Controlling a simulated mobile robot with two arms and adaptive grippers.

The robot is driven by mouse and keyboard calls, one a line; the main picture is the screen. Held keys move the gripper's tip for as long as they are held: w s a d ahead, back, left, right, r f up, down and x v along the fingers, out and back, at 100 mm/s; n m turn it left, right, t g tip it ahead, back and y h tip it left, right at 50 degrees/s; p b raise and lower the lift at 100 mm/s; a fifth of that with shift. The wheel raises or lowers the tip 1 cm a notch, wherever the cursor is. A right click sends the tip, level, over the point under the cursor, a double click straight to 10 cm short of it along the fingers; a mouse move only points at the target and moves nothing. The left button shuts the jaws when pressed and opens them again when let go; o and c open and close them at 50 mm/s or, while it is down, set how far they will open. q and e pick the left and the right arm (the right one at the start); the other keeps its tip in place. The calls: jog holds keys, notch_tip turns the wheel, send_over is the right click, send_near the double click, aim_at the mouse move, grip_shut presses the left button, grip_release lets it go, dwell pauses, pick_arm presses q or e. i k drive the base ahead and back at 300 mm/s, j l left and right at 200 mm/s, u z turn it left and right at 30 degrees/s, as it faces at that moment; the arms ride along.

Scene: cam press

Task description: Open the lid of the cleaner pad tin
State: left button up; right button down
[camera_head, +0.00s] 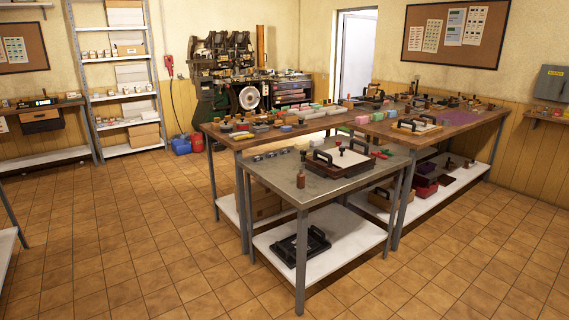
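I cannot pick out the cleaner pad tin for certain at this distance. Small round and square items (285,128) sit on the wooden-topped table at the back left, and one low bluish one looks like a tin, but its lid cannot be made out. On the near metal-topped table (318,193) stand a small dark reddish bottle (301,177) and a dark-framed tray with black handles and a white sheet (343,158). Neither of my grippers is in view.
The tables stand together with lower shelves; a black handled frame (300,244) lies on the near one. A metal shelf unit (124,95) and a dark machine (226,80) stand against the back wall. The tiled floor (130,235) at left and in front is clear.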

aim_at(258, 127)
jog(key=i+j+u, duration=0.75)
jog(key=i+u, duration=0.2)
jog(key=i, duration=0.25)
jog(key=i+u, duration=0.35)
jog(key=i, duration=0.7)
jog(key=i+j+z, duration=0.15)
jog(key=i, duration=1.3)
jog(key=j+z, duration=0.05)
